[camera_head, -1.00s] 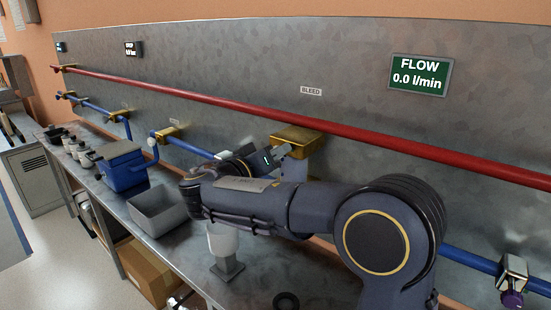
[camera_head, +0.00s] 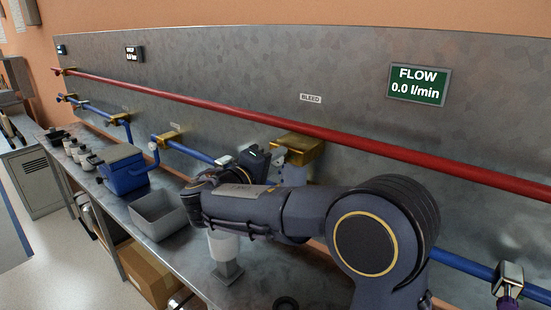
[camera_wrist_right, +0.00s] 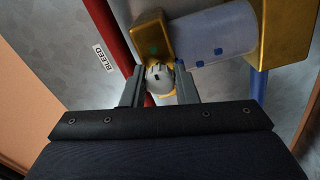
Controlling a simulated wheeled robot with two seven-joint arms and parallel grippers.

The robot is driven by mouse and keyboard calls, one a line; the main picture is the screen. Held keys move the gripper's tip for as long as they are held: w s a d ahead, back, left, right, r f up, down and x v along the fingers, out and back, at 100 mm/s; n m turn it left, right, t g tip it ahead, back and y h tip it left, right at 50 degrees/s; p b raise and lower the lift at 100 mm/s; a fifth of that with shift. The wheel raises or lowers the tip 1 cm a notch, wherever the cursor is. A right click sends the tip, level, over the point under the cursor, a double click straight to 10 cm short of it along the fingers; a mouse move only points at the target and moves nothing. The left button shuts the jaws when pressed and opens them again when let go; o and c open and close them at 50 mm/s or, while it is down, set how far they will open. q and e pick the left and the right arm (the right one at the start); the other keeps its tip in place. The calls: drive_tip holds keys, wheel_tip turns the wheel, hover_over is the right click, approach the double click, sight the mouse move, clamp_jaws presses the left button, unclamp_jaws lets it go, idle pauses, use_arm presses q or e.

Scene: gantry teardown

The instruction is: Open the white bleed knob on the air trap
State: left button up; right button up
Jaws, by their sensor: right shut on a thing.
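The white bleed knob (camera_wrist_right: 160,78) sits between the fingers of my right gripper (camera_wrist_right: 159,86) in the right wrist view, with a dark mark on its face. The fingers are shut on it. The air trap shows there as a translucent cylinder (camera_wrist_right: 214,45) with brass ends. In the head view my right gripper (camera_head: 276,156) reaches the brass bracket (camera_head: 300,147) on the wall panel, and my arm hides the knob and most of the trap. My left gripper is not in view.
A red pipe (camera_head: 380,145) and a blue pipe (camera_head: 458,262) run along the panel. The BLEED label (camera_head: 311,98) is above the bracket. The FLOW display (camera_head: 418,84) reads 0.0 l/min. A grey bin (camera_head: 158,216) and blue box (camera_head: 123,172) stand on the bench.

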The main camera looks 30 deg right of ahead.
idle(0.4)
drive_tip(key=o, duration=1)
drive_tip(key=b+v, duration=0.1)
drive_tip(key=v, duration=0.7)
